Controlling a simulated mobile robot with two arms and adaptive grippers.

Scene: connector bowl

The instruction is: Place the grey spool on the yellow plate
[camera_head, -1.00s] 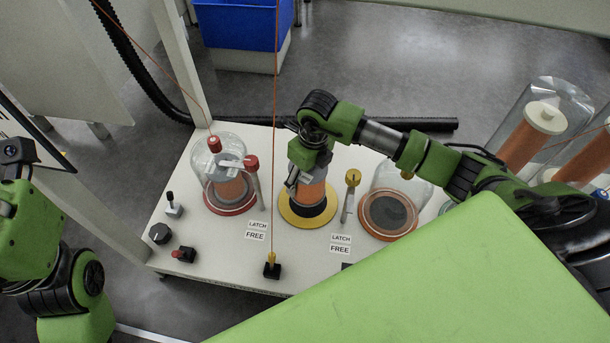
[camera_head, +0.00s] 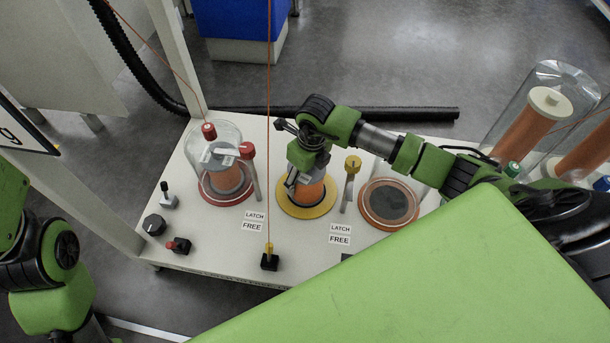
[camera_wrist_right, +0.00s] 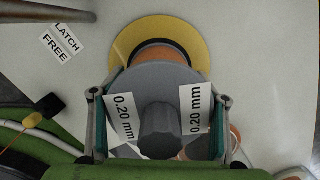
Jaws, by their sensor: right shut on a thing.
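The grey spool, with orange winding (camera_head: 313,191), stands over the yellow plate (camera_head: 288,207). Its dark lower rim sits roughly centred within the plate; I cannot tell whether it touches. My right gripper (camera_head: 296,180) is over the spool's top. In the right wrist view, the spool's grey top (camera_wrist_right: 160,77) with a hub lies between my right gripper's fingers (camera_wrist_right: 158,125), which are shut on it from both sides. White "0.20 mm" labels show there. The yellow plate (camera_wrist_right: 190,28) shows beyond the spool. My left gripper is out of view.
A clear dome covers another spool (camera_head: 226,176) on a red plate at left. An empty orange-rimmed plate (camera_head: 365,212) is at right. Latch posts with red (camera_head: 246,150) and yellow (camera_head: 352,164) knobs flank the yellow plate. A thin orange cord (camera_head: 268,90) hangs in front.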

